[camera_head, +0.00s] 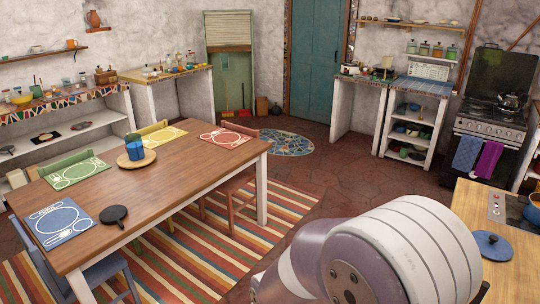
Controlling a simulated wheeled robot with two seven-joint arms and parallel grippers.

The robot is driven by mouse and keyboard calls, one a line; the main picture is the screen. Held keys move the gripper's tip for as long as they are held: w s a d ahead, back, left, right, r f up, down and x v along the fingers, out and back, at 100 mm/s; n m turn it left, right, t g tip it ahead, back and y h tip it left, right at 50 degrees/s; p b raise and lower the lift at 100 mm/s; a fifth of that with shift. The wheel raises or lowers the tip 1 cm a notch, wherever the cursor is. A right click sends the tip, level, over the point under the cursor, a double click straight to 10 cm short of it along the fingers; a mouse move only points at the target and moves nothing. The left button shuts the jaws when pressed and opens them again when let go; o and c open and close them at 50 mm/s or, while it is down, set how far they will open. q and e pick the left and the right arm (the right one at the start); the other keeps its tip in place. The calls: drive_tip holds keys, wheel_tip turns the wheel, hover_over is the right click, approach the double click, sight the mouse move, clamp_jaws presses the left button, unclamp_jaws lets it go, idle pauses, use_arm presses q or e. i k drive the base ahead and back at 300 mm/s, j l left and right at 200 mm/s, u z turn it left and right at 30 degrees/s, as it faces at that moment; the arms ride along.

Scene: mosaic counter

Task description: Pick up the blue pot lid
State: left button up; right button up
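The blue pot lid (492,245) lies on the wooden counter (475,205) at the lower right, its round knob facing up. A blue pot (533,208) stands behind it on a dark cooktop, cut off by the right edge of the picture. Neither of my grippers is in view.
A wooden dining table (180,175) with placemats and a black pan (114,214) stands at the left. A striped rug (200,255) lies beneath. A black stove (490,125) with a kettle (509,102) stands behind the counter. Tiled floor is open in the middle.

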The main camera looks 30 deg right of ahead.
sight(491, 245)
drive_tip(key=i+z, duration=0.35)
drive_tip(key=i+j+z, duration=0.5)
drive_tip(key=i+z, duration=0.15)
drive_tip(key=i+l+z, duration=0.2)
drive_tip(key=z, duration=0.25)
drive_tip(key=i+z, duration=0.7)
drive_tip(key=z, duration=0.25)
drive_tip(key=i+j+z, duration=0.15)
drive_tip(key=i+z, duration=0.15)
drive_tip(key=z, duration=0.15)
drive_tip(key=i+j+z, duration=0.25)
drive_tip(key=z, duration=0.2)
drive_tip(key=i+j+z, duration=0.25)
drive_tip(key=z, duration=0.2)
drive_tip(key=i+j+z, duration=0.15)
drive_tip(key=j+z, duration=0.3)
drive_tip(key=i+j+z, duration=0.2)
drive_tip(key=z, duration=0.25)
drive_tip(key=i+j+z, duration=0.15)
drive_tip(key=j+z, duration=0.3)
drive_tip(key=i+j+z, duration=0.1)
drive_tip(key=j+z, duration=0.15)
drive_tip(key=z, duration=0.25)
